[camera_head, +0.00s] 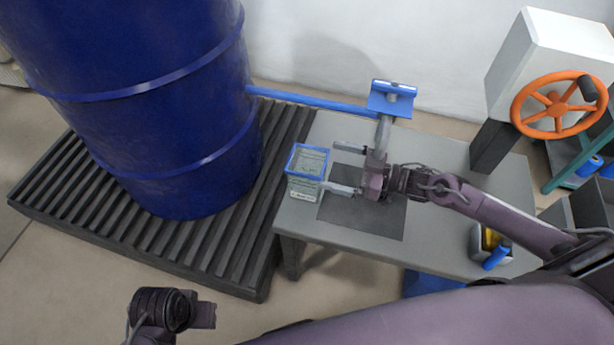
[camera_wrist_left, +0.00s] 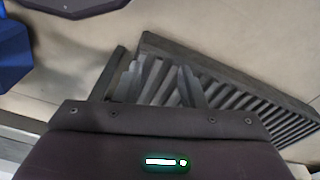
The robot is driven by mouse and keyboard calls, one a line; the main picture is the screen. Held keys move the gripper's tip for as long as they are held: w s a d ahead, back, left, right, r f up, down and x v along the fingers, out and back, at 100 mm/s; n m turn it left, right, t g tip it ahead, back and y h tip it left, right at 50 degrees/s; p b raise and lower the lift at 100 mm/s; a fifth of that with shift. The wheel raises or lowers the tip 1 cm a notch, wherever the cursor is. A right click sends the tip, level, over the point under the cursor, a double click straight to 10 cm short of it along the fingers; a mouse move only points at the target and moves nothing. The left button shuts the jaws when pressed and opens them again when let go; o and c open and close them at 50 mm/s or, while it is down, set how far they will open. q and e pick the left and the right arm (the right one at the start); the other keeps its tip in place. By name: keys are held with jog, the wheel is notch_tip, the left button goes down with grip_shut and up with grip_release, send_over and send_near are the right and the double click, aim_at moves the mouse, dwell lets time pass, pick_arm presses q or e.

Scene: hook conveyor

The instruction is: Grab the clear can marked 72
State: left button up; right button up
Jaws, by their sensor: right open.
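The clear can (camera_head: 307,172) is a see-through, squarish container with a blue rim. It stands upright near the left edge of the grey table (camera_head: 440,170); a pale mark shows low on its side, too small to read. My right gripper (camera_head: 337,167) is open, its two fingers pointing left at the can. The lower fingertip is close beside the can's right side; I cannot tell whether it touches. No can is between the fingers. My left gripper (camera_wrist_left: 160,84) shows two grey fingers apart, with nothing between them, over the floor and slatted pallet.
A large blue drum (camera_head: 150,110) stands on a dark slatted pallet (camera_head: 50,195) left of the table. A blue bar and bracket (camera_head: 391,98) are behind the can. A white box with an orange handwheel (camera_head: 556,104) is at the right. A small bin (camera_head: 491,243) sits at the table's front right.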

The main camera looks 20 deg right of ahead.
aim_at(292, 157)
jog(key=x, duration=0.7)
jog(key=shift+s+a+b, duration=0.1)
jog(key=shift+a+b, duration=0.25)
jog(key=shift+a, duration=0.05)
jog(key=shift+c, duration=0.3)
jog(key=c, duration=1.2)
jog(key=shift+c, duration=0.5)
jog(key=shift+r, duration=0.1)
